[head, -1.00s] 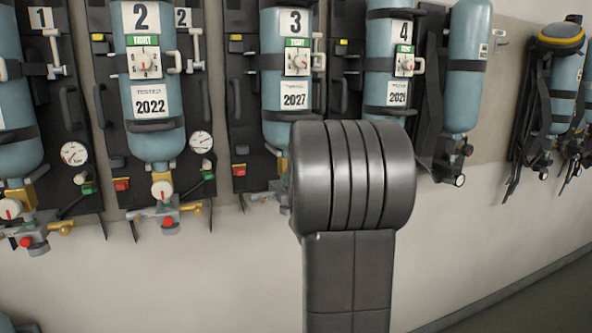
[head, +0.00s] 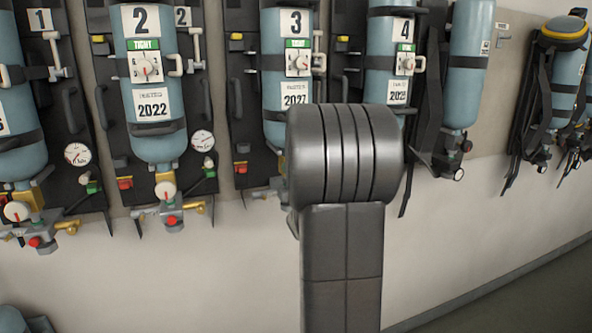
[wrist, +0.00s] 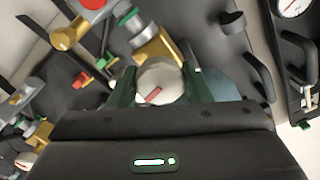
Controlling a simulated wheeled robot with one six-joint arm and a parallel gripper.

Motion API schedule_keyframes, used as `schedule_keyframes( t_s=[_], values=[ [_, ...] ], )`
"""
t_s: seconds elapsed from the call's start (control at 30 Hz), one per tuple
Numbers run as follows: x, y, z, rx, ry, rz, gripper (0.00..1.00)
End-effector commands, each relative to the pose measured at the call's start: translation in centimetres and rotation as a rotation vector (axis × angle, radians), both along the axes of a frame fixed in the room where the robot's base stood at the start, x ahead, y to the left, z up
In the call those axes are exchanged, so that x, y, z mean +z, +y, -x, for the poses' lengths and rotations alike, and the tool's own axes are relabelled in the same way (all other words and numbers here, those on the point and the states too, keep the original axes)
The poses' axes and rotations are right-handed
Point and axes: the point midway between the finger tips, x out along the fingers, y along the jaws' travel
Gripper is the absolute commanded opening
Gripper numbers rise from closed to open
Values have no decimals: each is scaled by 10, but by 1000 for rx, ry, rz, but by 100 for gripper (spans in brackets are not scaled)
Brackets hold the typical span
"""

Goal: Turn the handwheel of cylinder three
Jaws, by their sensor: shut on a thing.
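Cylinder three (head: 273,133) is a blue cylinder on the wall in the head view, under a "3" card (head: 295,22) and a green "TIGHT" tag. Its lower end and valve are hidden behind my arm. In the wrist view, my gripper (wrist: 162,86) has its two green fingers on either side of a pale round handwheel (wrist: 158,73) with a red mark. The fingers are shut on the wheel, which sits on a brass valve (wrist: 158,46). No number shows in the wrist view; the arm's position matches cylinder three.
Cylinder two (head: 150,90) hangs to the left, with its own handwheel (head: 165,190) and pressure gauge (head: 202,141). Cylinder four (head: 386,84) hangs to the right. A red knob (wrist: 92,3) and brass fittings lie close to the fingers. The wall below is bare.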

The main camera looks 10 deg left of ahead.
Motion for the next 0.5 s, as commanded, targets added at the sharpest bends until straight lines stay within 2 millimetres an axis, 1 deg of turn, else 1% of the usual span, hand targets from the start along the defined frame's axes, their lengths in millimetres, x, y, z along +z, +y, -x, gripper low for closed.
schedule_keyframes(
  t_s=[0.5],
  values=[
    [0, 1, 1, 3, 280, -405, 21]
  ],
)
